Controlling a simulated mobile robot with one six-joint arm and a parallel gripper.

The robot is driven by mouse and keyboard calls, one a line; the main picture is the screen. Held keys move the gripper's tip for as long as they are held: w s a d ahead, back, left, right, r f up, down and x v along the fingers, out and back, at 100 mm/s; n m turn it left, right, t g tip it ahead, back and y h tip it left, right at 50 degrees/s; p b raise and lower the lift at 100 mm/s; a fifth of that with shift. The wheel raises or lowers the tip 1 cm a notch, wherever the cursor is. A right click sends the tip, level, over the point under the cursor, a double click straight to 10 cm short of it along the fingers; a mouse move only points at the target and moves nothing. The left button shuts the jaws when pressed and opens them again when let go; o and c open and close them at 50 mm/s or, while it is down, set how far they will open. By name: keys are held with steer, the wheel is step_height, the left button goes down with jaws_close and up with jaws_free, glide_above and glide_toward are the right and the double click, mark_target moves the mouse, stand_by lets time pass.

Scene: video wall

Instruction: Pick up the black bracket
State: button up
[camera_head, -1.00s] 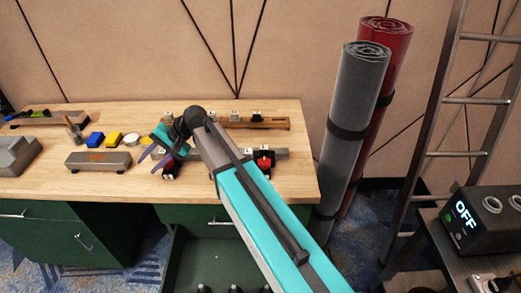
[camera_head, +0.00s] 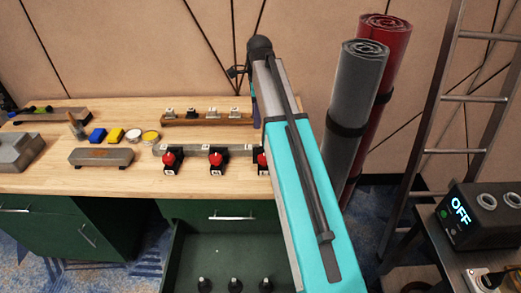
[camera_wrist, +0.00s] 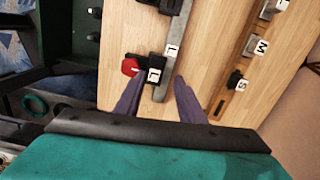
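Three black brackets with red knobs sit along a grey rail (camera_head: 205,147) on the workbench: a left one (camera_head: 173,167), a middle one (camera_head: 217,169) and a right one (camera_head: 261,170) partly hidden by my arm. In the head view my arm hides most of the gripper.
A wooden rack (camera_head: 190,120) with small labelled pieces stands behind the rail. A grey block (camera_head: 100,157), blue and yellow blocks and round tins lie left. An open green drawer (camera_head: 215,250) holds black pegs. Rolled mats (camera_head: 355,95) and a ladder (camera_head: 455,95) stand right.

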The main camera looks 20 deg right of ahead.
steer(key=shift+s+d+r+m+h, duration=0.15)
steer(key=shift+s+d+r+m, duration=0.15)
steer(key=shift+d, duration=0.25)
steer(key=shift+s+d+r+m+h, duration=0.15)
steer(key=shift+d+r+m, duration=0.15)
steer(key=shift+d, duration=0.25)
steer(key=shift+f, duration=0.1)
steer(key=shift+f, duration=0.1)
steer(key=shift+f+p, duration=0.85)
steer(key=shift+f, duration=3.4)
steer(key=shift+s+f+p, duration=0.15)
steer(key=shift+f+p, duration=0.65)
steer(key=shift+f, duration=1.75)
